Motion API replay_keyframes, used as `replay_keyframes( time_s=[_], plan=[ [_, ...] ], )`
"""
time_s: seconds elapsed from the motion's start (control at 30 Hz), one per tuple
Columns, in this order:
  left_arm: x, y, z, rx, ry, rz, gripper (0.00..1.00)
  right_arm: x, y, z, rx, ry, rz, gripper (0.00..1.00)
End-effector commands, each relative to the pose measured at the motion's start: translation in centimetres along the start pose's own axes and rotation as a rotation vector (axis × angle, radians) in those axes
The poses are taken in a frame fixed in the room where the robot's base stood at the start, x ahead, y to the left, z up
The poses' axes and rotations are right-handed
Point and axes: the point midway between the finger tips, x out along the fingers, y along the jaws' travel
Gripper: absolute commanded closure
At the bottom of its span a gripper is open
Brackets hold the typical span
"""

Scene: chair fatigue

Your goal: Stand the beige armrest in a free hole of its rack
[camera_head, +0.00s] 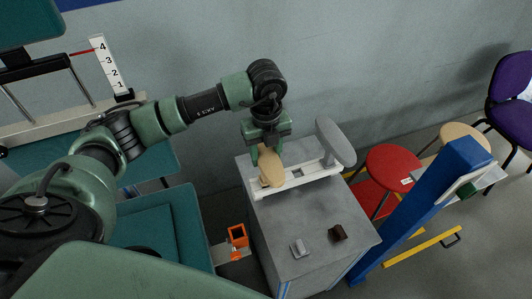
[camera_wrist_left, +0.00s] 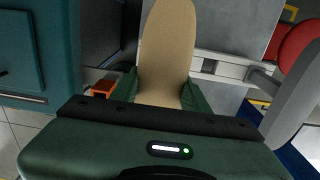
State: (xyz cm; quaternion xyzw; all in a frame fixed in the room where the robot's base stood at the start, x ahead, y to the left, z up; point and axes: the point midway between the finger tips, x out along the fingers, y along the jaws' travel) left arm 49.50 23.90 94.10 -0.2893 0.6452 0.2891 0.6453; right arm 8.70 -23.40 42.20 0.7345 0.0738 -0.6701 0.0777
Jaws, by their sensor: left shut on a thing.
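The beige armrest (camera_head: 271,173) is a flat, rounded pad at the left end of the white rack (camera_head: 312,174), on top of a grey cabinet. My left gripper (camera_head: 266,152) is shut on it from above. In the left wrist view the beige armrest (camera_wrist_left: 168,45) stretches away between the green fingers (camera_wrist_left: 160,92). Whether its lower end is in a hole or only near the rack is hidden. A grey armrest (camera_head: 335,142) stands in the right part of the rack. A dark slot shows in the rack (camera_wrist_left: 232,68) in the left wrist view. My right gripper is not in view.
The grey cabinet top (camera_head: 318,213) is mostly clear, with a small grey part (camera_head: 299,248) and a dark brown part (camera_head: 338,233) near its front. An orange holder (camera_head: 237,236) is on the left. A red stool (camera_head: 393,165) and a blue post (camera_head: 425,205) stand on the right.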

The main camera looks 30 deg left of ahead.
Motion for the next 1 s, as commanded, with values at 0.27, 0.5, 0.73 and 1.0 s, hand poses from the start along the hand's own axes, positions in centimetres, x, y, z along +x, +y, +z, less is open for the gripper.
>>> replay_keyframes(
  time_s=[0.27, 0.5, 0.73, 1.0],
  plan=[
    [0.8, 0.0, 0.0, 0.0, 0.0, -0.001, 0.9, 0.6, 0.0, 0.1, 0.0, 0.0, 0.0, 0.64],
    [1.4, 0.0, 0.0, 0.0, 0.0, -0.001, 0.9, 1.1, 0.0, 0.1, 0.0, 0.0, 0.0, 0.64],
    [1.3, 0.0, 0.0, 0.0, 0.0, -0.001, 0.29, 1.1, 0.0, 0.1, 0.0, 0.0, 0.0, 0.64],
    [1.2, 0.0, 0.0, 0.0, 0.0, 0.0, 0.29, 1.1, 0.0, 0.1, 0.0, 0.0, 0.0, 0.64]
  ],
)
